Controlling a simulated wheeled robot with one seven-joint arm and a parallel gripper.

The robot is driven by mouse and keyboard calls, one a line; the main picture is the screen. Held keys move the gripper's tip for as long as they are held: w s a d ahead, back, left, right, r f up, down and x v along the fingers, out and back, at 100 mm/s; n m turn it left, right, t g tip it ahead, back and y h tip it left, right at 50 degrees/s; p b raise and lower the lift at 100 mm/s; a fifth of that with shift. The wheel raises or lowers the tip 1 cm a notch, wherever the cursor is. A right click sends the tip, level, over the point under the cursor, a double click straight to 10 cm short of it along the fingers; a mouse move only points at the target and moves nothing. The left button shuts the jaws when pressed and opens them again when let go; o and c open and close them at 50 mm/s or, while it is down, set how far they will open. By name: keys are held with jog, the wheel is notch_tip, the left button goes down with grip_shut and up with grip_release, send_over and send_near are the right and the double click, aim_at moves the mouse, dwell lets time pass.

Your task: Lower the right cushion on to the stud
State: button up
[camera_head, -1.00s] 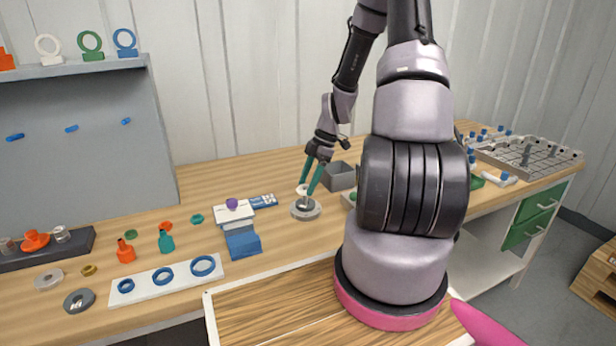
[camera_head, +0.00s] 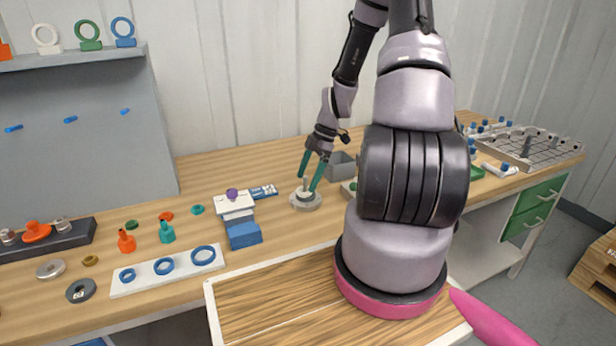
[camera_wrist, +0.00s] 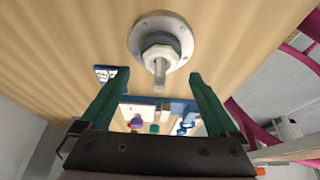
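A round pale base (camera_head: 305,203) stands on the wooden bench with a thin upright stud (camera_head: 305,184). In the wrist view the stud (camera_wrist: 160,74) pokes out through a pale, roughly hexagonal piece (camera_wrist: 161,53), which sits around it against the round base (camera_wrist: 139,35). This piece looks like the cushion, but I cannot tell for sure. My gripper (camera_head: 307,178) is just above the base. In the wrist view my gripper's green fingers (camera_wrist: 159,75) are wide apart with nothing between them, and the stud lies just beyond their tips.
A grey open box (camera_head: 341,165) stands close behind the base on the right. Blue blocks with a white top (camera_head: 236,207) and a purple knob (camera_head: 232,194) stand to the left. A white board with blue rings (camera_head: 168,270) lies farther left. A grey rack (camera_head: 530,150) is at right.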

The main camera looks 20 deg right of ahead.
jog(key=shift+r, duration=0.1)
jog(key=v, duration=1)
jog(key=shift+d+r, duration=0.2)
jog(key=shift+r, duration=0.05)
jog(key=s+a+r+m+t+h, duration=0.2)
jog(key=s+a+r+m, duration=0.15)
jog(key=r+m, duration=0.4)
jog(key=s+a+r+m+t+h, duration=0.15)
jog(key=a+r+m, duration=0.25)
jog(key=r, duration=0.6)
jog(key=s+a+r+m+t+y, duration=0.1)
jog(key=s+a+r+m+t, duration=0.2)
jog(key=s+r+m, duration=0.6)
jog(key=s+a+m, duration=0.1)
jog(key=s, duration=0.2)
jog(key=shift+a+r+m+t, duration=0.3)
jog(key=shift+r+m+t, duration=0.05)
